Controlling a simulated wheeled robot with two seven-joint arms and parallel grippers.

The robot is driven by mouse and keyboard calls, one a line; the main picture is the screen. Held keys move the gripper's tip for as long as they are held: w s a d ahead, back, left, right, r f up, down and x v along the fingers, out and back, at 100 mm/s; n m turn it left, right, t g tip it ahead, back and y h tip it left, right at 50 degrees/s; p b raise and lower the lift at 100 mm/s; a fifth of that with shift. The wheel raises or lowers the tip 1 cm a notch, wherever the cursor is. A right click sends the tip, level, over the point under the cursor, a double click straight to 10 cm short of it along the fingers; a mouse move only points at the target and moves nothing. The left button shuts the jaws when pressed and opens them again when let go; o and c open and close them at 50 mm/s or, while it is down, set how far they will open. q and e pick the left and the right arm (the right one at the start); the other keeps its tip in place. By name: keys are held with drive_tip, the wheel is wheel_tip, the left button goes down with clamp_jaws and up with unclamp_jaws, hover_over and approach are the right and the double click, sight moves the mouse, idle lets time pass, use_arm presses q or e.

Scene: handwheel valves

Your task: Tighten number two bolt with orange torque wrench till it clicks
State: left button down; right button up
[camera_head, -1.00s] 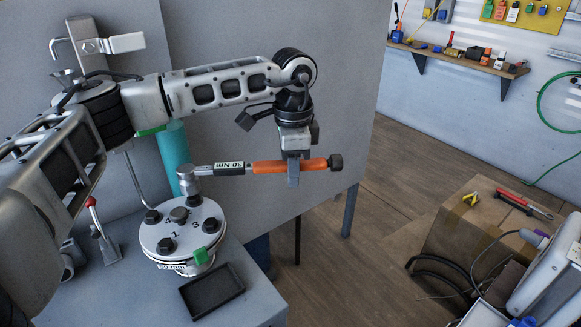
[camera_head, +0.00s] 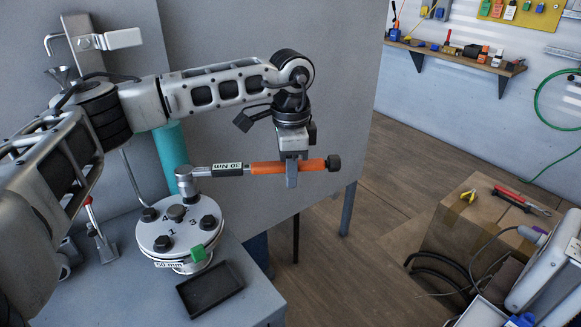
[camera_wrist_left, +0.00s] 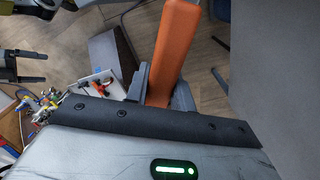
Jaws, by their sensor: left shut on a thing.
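The orange torque wrench (camera_head: 265,168) lies about level, with an orange grip, a black section labelled 30 Nm and a steel socket head (camera_head: 186,182) at its left end. My left gripper (camera_head: 291,174) is shut around the orange grip, which also shows between the fingers in the left wrist view (camera_wrist_left: 171,50). The socket is at the back bolt of the round flange (camera_head: 161,229) and hides it; I cannot tell how fully it is seated. Marks 1, 3 and 4 show on the flange; number 2 is not readable.
A black tray (camera_head: 209,290) lies in front of the flange on the grey bench (camera_head: 120,290). A teal cylinder (camera_head: 172,152) and a grey panel (camera_head: 260,60) stand behind. A red-handled clamp (camera_head: 98,228) is at left.

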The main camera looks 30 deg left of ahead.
use_arm(q)
drive_tip(key=shift+f+b, duration=0.45)
drive_tip(key=shift+f, duration=0.3)
drive_tip(key=c, duration=1.9)
unclamp_jaws()
clamp_jaws()
drive_tip(key=shift+r+p, duration=0.25)
drive_tip(key=shift+p, duration=0.2)
drive_tip(key=shift+r, duration=0.15)
drive_tip(key=shift+r+p, duration=0.35)
drive_tip(key=shift+p, duration=0.05)
